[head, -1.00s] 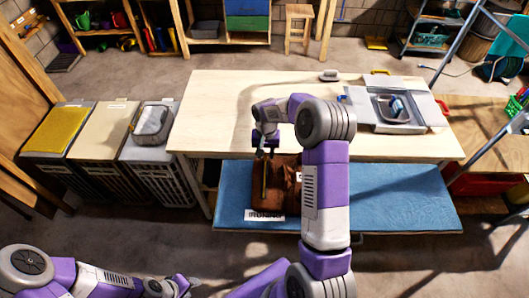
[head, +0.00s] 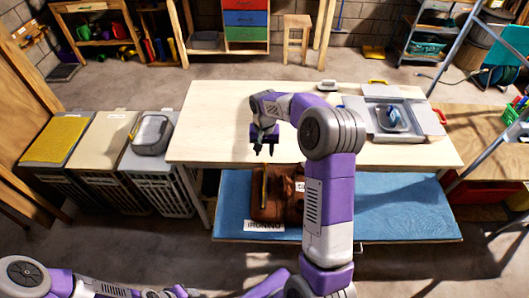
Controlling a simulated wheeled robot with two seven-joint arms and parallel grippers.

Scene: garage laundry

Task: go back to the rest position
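My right gripper (head: 264,146) points down over the front edge of the wooden table (head: 215,115). Its two fingers are apart with nothing between them. My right arm comes up from the bottom and bends over the table.
A grey tray-like sink (head: 394,136) stands at the table's right. Three lidded hampers, one with a yellow lid (head: 58,139), stand at the left, a grey basket (head: 152,134) on one. The blue lower surface (head: 400,205) is clear at right. A stool (head: 297,32) stands behind.

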